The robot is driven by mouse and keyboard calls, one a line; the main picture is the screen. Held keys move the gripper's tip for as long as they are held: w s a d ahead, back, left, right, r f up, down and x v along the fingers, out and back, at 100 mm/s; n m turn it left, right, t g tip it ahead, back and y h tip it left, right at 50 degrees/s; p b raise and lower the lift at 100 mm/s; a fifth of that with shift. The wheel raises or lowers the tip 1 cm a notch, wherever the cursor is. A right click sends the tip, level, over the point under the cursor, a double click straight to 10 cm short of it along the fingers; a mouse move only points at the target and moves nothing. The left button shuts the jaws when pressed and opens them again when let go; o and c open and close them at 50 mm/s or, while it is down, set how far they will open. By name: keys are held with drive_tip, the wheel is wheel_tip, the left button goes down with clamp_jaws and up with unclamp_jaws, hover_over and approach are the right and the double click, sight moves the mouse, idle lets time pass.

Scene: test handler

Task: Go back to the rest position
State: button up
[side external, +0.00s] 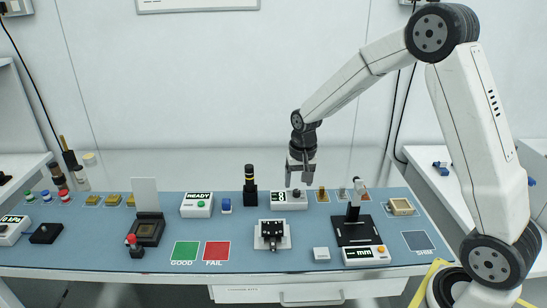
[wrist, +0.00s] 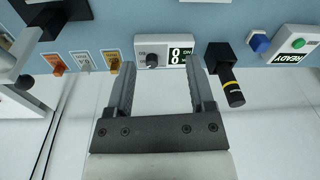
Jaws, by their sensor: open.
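My gripper (side external: 301,170) hangs above the back edge of the blue bench mat (side external: 310,258), over a white box with a knob and a number display (side external: 289,199). In the wrist view my gripper (wrist: 161,72) is open with nothing between its two fingers. The display box (wrist: 165,49) shows beyond the fingertips, and the right finger overlaps its right end. The gripper looks clear of the box in the side view.
A black and yellow post (side external: 249,187) stands just left of the gripper. A black stand (side external: 355,225) is at right. A socket fixture (side external: 150,230) with a raised lid is at left. Green GOOD (side external: 184,252) and red FAIL (side external: 216,251) pads lie in front. Air above is free.

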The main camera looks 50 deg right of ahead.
drive_tip(key=s+a+n, duration=0.3)
drive_tip(key=s+a, duration=0.1)
drive_tip(key=s, duration=0.4)
drive_tip(key=s+a+n+t, duration=0.1)
drive_tip(key=s+a+n, duration=0.3)
drive_tip(key=s, duration=0.4)
drive_tip(key=shift+a+r+t, duration=0.2)
drive_tip(key=shift+a+t, duration=0.1)
